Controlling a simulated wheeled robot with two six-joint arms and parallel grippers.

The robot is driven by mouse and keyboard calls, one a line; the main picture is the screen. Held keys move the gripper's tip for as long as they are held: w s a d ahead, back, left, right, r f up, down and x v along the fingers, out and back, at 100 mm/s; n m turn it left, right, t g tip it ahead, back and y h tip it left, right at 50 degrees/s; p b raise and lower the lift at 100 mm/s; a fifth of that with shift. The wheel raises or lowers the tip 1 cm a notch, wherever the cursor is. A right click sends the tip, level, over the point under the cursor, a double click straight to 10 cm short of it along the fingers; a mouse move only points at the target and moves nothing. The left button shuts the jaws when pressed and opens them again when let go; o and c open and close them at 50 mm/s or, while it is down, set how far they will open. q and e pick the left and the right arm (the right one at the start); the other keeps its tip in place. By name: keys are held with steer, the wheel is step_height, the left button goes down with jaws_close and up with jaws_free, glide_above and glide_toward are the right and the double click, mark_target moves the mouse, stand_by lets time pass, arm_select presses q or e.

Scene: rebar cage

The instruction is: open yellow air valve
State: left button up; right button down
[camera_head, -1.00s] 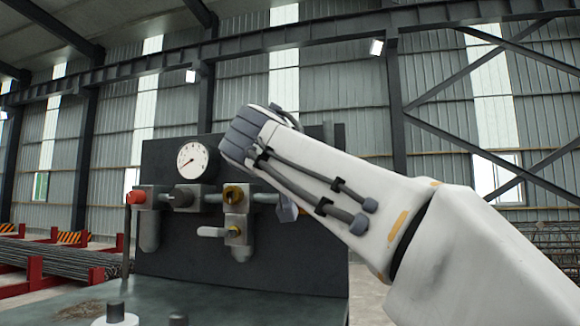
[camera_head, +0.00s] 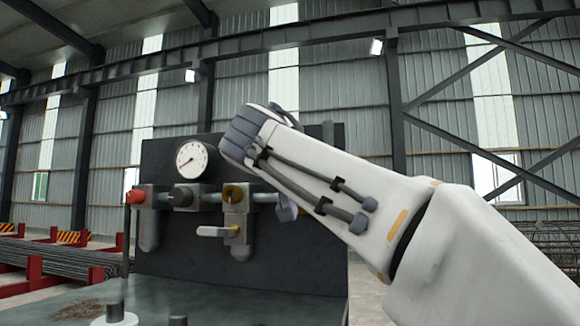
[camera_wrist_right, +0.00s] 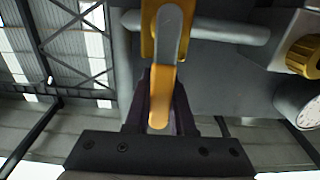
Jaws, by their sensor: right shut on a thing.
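The yellow air valve (camera_wrist_right: 149,32) shows in the right wrist view on a grey pipe, with a lever (camera_wrist_right: 164,75) that is grey near the pivot and orange-yellow towards its tip. My right gripper (camera_wrist_right: 160,112) is shut on this lever, with one dark finger at each side of the orange part. In the head view my right arm covers the valve and the gripper. My left gripper is in neither view.
The dark panel (camera_head: 200,275) carries a round white gauge (camera_head: 192,160), a red knob (camera_head: 135,197) and grey fittings. A workbench (camera_head: 240,307) is in front, and red rebar racks (camera_head: 50,282) stand at left.

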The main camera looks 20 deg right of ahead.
stand_by(0.7)
steer(key=n, duration=0.1)
steer(key=w+a+n, duration=0.1)
steer(key=n, duration=0.1)
steer(key=shift+a+f+b, duration=0.2)
steer(key=shift+a+b, duration=0.05)
steer(key=shift+b, duration=0.15)
steer(key=shift+w+a+f+n, duration=0.25)
steer(key=shift+a+n, duration=0.1)
steer(key=shift+n, duration=0.6)
steer(key=shift+w+a+f+n, duration=0.1)
steer(key=shift+w+a+n, duration=0.15)
steer(key=shift+n, duration=0.7)
steer(key=shift+a, duration=0.1)
steer(key=c, duration=0.8)
jaws_free()
steer(key=shift+o, duration=0.2)
